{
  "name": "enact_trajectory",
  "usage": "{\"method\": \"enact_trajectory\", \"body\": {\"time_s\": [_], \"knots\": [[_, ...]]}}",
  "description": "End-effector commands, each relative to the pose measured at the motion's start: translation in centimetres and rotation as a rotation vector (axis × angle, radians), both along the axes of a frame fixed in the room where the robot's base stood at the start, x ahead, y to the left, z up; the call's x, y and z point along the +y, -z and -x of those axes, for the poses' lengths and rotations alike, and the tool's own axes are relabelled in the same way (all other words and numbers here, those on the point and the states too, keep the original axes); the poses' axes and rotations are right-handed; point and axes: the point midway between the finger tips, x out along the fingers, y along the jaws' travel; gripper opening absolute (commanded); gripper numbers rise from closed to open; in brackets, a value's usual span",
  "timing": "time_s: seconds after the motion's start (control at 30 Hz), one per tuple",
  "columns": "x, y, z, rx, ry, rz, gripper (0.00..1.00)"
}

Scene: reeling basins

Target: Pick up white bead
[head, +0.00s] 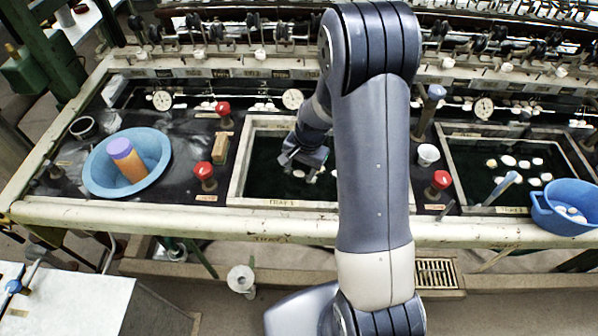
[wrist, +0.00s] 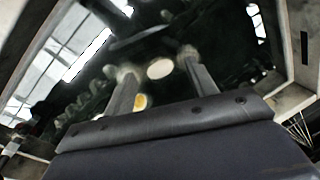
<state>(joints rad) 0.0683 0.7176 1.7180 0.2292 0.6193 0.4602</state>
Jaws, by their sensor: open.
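My gripper (head: 305,158) reaches down into the dark basin labelled as a tray (head: 282,203) in the head view. In the wrist view my gripper (wrist: 158,64) is open, with its two fingers apart. A white oval bead (wrist: 160,68) shows between the fingertips, with no finger clearly touching it. A second, yellowish-white oval (wrist: 140,102) shows lower, beside the left finger. In the head view a small white bead (head: 312,178) shows just below my gripper. My arm hides the right part of this basin.
A blue bowl (head: 98,178) holding an orange and purple cylinder stands at the left. Red knobs (head: 204,172) flank the basin. A second basin (head: 447,165) with several white ovals and a blue basket (head: 563,205) are at the right. The basin's raised rim surrounds my gripper.

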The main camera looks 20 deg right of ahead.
Motion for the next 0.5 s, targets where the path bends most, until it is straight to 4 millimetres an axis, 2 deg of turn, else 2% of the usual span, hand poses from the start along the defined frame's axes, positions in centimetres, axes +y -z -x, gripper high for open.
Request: {"method": "enact_trajectory", "body": {"time_s": [0.33, 0.5], "knots": [[0.09, 0.64, -0.09, -0.001, 0.000, 0.001, 0.54], [0.09, 0.63, -0.09, 0.000, 0.000, 0.000, 0.40]]}}
